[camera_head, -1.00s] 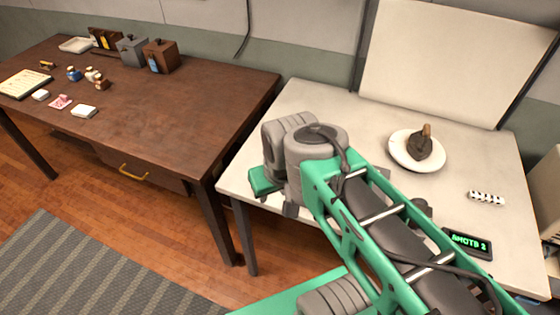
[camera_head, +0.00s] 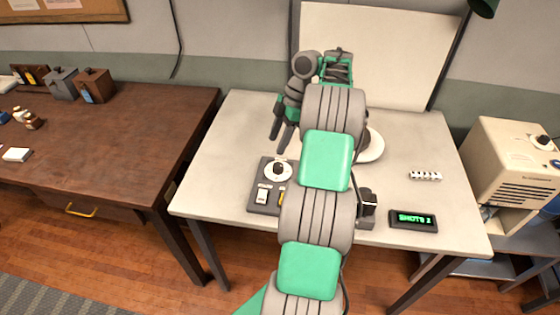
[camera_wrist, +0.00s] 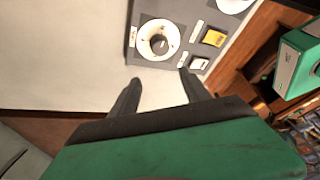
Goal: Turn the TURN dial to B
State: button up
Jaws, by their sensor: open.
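A dark grey control panel (camera_head: 256,208) lies on the pale table, its middle hidden behind my arm. Its left part carries a white round dial (camera_head: 278,170) with a dark centre knob. The dial also shows at the top of the wrist view (camera_wrist: 159,40), with a small label at its left that I cannot read. The dial's setting is too small to tell. My gripper (camera_head: 281,134) is open and empty, just behind the panel. In the wrist view its two fingers (camera_wrist: 160,79) are spread below the dial, apart from it.
A yellow switch (camera_wrist: 214,38) and a white switch (camera_wrist: 199,63) sit beside the dial. A display (camera_head: 414,219) with green text and a striped block (camera_head: 425,176) lie at right. A white plate (camera_head: 371,146) is partly hidden by my arm. The table's left part is clear.

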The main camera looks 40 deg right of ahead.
aim_at(280, 165)
jog(key=shift+n, duration=0.5)
jog(key=f+b, duration=0.2)
jog(key=s+f+b, duration=0.1)
jog(key=f+b, duration=0.4)
jog(key=f, duration=0.1)
jog(key=shift+s+d+f+b, duration=0.1)
jog(key=shift+s+f+b, duration=0.15)
jog(key=shift+b, duration=0.15)
jog(key=shift+a+f+b, duration=0.3)
jog(key=shift+f+b, duration=0.05)
jog(key=shift+b, duration=0.05)
jog(key=shift+r, duration=0.1)
grip_shut()
